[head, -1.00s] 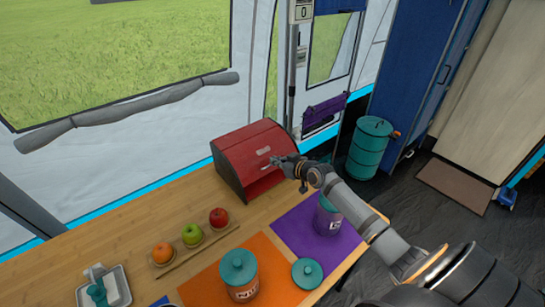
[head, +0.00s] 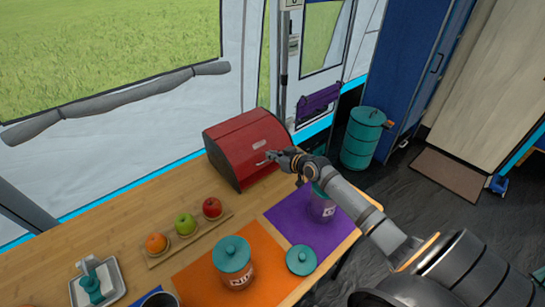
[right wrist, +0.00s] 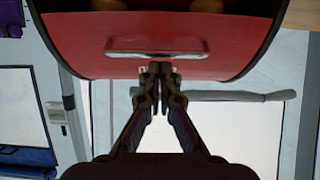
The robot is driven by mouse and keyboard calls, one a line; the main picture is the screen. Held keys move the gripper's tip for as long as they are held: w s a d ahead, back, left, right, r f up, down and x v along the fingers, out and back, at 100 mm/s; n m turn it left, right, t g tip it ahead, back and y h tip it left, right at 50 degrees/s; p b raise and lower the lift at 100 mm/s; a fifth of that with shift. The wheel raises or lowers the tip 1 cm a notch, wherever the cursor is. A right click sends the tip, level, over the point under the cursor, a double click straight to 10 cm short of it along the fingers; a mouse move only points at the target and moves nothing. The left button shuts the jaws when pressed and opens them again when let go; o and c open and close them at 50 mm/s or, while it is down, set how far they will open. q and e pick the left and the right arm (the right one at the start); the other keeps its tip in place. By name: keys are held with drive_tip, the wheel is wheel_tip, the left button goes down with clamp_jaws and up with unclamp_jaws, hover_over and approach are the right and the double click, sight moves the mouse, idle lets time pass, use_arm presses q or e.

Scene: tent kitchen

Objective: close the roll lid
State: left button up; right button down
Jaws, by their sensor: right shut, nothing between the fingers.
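The red bread box (head: 240,140) with its roll lid stands at the far end of the wooden table, dark-sided. In the right wrist view the red lid (right wrist: 220,62) spans the top, with a pale handle plate (right wrist: 160,48) on it. Beyond the lid's edge is a dark gap with two brown round things (right wrist: 207,5), so the lid is at least partly open. My right gripper (head: 274,156) is at the front of the box. Its fingertips, also in the right wrist view (right wrist: 160,70), are together and empty, close to the handle; contact is unclear. My left gripper is out of view.
A purple mat (head: 285,222) with a jar (head: 321,207) lies below my right arm. A teal-lidded jar (head: 234,262), a loose teal lid (head: 301,260) and a fruit board (head: 158,260) are nearer. A teal bin (head: 362,140) stands beyond the table.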

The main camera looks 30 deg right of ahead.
wheel_tip(320, 180, up, 10)
drive_tip(key=f, duration=0.1)
drive_tip(key=s+d+g+p, duration=0.2)
drive_tip(key=s+p, duration=0.3)
drive_tip(key=s, duration=0.2)
drive_tip(key=w+a+f+b, duration=0.1)
drive_tip(key=w+f+b, duration=0.2)
drive_tip(key=w+f, duration=0.4)
drive_tip(key=shift+a+f, duration=0.3)
drive_tip(key=shift+f, duration=0.65)
